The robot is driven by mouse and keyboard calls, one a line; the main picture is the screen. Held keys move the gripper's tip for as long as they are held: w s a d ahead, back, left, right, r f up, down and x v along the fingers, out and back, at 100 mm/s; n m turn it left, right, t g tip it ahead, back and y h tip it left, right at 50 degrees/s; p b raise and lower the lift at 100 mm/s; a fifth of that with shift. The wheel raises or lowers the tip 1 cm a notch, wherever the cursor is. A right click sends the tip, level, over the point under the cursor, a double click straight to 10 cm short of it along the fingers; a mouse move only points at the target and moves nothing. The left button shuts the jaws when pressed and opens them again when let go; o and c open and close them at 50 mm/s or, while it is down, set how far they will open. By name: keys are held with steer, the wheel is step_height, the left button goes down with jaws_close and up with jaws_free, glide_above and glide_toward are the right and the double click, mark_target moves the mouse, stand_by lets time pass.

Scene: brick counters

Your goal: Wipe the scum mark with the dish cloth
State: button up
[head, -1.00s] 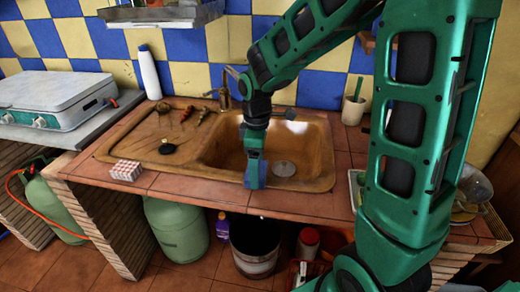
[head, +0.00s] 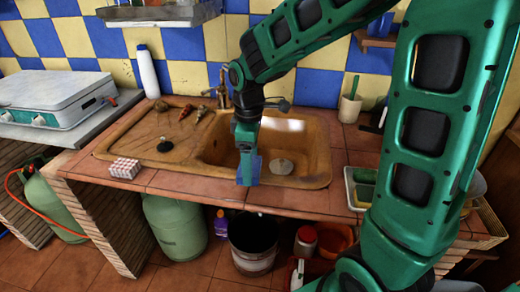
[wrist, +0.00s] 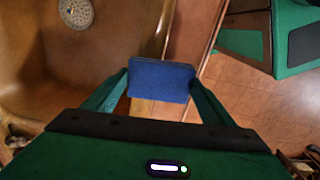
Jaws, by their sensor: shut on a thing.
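My gripper (head: 248,174) points down at the front rim of the brown sink (head: 224,152). It is shut on the blue dish cloth (wrist: 161,80), which looks like a folded block between the fingertips in the wrist view. In the head view the dish cloth (head: 257,169) shows as a small blue patch at the fingertips. The cloth is over or at the rim beside the tiled counter edge; I cannot tell if it touches. The drain (wrist: 76,13) shows in the basin. I cannot make out a scum mark; the cloth and gripper may hide it.
A faucet (head: 222,88) stands behind the basin. A red-and-white box (head: 124,168) sits at the counter's front left, and a white bottle (head: 147,72) at the back. A dark bucket (head: 253,245) is below.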

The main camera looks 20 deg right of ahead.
steer(key=shift+d+r, duration=0.2)
steer(key=shift+r, duration=2.3)
